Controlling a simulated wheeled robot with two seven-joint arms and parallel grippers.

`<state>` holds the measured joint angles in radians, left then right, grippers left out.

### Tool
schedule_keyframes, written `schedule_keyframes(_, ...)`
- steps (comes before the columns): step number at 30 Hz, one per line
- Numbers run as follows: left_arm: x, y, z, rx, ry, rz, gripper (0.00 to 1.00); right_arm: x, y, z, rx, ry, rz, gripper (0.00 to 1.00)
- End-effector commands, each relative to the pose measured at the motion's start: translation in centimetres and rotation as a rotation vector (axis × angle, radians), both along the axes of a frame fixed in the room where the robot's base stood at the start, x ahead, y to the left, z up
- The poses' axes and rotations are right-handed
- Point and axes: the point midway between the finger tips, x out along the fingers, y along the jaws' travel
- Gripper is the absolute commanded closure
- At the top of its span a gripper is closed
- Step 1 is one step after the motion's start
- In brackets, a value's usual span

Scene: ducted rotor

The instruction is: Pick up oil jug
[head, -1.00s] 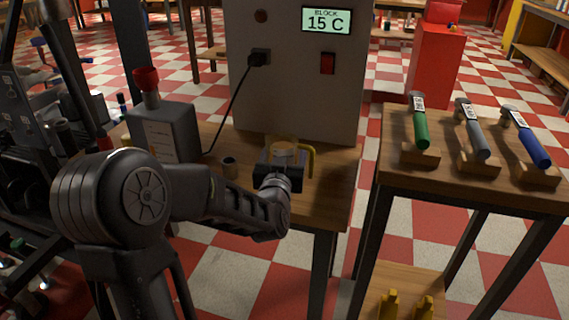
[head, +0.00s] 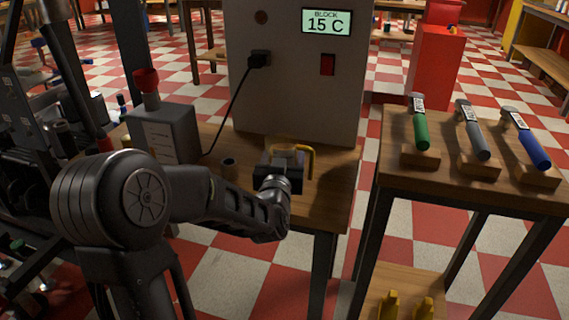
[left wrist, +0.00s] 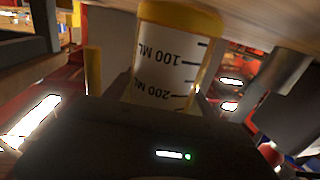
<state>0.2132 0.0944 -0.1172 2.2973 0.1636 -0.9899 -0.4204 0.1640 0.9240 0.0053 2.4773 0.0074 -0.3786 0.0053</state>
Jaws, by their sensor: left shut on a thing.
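The oil jug (head: 289,155) is a small clear measuring jug with a yellow rim and yellow handle, at the wooden table in front of the grey machine. In the left wrist view the jug (left wrist: 165,75) appears inverted, with 100 ML and 200 ML marks. My left gripper (head: 281,172) is shut on the jug's body, with the handle to the right of it in the head view. My gripper hides the jug's lower part, so I cannot tell if it touches the table. My right gripper is not in view.
The right-hand table (head: 390,150) carries three handled tools on wooden blocks.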

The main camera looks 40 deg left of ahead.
Motion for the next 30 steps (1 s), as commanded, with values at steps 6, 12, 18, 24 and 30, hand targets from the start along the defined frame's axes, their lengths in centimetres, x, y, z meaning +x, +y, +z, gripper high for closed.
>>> schedule_keyframes(6, 0.0, 0.0, 0.7, 0.001, -0.004, 0.001, 1.0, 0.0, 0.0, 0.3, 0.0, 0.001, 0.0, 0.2)
schedule_keyframes(12, 0.0, 0.0, 3.6, 0.002, -0.007, 0.001, 1.0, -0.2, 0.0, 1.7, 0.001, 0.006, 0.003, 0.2)
schedule_keyframes(18, 0.0, 0.0, 7.6, 0.002, -0.008, 0.0, 1.0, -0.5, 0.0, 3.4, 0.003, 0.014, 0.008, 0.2)
schedule_keyframes(24, 0.0, 0.0, 9.9, 0.001, -0.004, 0.0, 1.0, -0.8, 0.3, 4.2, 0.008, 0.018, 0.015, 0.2)
schedule_keyframes(30, 0.0, 0.0, 10.2, 0.001, -0.003, 0.001, 1.0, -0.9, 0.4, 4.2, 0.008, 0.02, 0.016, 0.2)
